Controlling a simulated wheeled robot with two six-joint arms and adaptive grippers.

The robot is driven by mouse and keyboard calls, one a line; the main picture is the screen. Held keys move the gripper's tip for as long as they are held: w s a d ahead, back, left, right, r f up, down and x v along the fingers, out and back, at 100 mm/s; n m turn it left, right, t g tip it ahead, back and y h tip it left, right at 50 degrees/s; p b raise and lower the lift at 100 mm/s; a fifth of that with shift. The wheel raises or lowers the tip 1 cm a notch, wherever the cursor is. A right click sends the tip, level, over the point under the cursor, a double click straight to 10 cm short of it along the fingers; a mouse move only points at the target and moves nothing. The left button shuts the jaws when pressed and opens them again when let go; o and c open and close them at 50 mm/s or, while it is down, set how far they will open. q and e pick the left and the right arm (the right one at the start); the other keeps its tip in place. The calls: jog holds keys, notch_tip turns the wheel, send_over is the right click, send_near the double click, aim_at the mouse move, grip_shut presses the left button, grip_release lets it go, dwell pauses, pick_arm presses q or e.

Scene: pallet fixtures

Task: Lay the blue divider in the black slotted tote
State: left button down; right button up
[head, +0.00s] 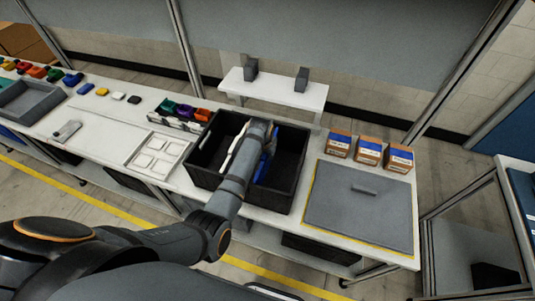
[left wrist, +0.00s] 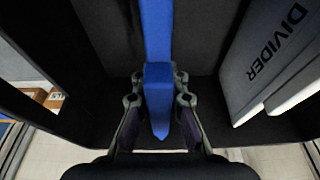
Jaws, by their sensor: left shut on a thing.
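The black slotted tote (head: 272,203) stands on the white bench in the head view. My left arm reaches over its front wall. My left gripper (left wrist: 159,90) is shut on the blue divider (left wrist: 157,28), whose block-like grip sits between the fingers. The blue divider also shows in the head view (head: 266,165), inside the tote's outline, right of my arm. A white divider (left wrist: 268,65) marked "DIVIDER" stands in the tote, apart from the blue one; it shows left of my arm in the head view (head: 234,146). The blue divider's lower edge and its seating in any slot cannot be told.
Right of the tote lies a grey panel (head: 340,211) with a handle. Several small cartons (head: 369,152) stand behind it. Left are a white compartment tray (head: 157,155) and small coloured bins (head: 184,111). A raised white shelf (head: 272,90) stands behind the tote.

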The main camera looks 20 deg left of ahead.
pick_arm(q)
jog(key=shift+f, duration=0.7)
dwell(0.6)
jog(key=c, duration=1.3)
grip_release()
jog(key=v, duration=1.2)
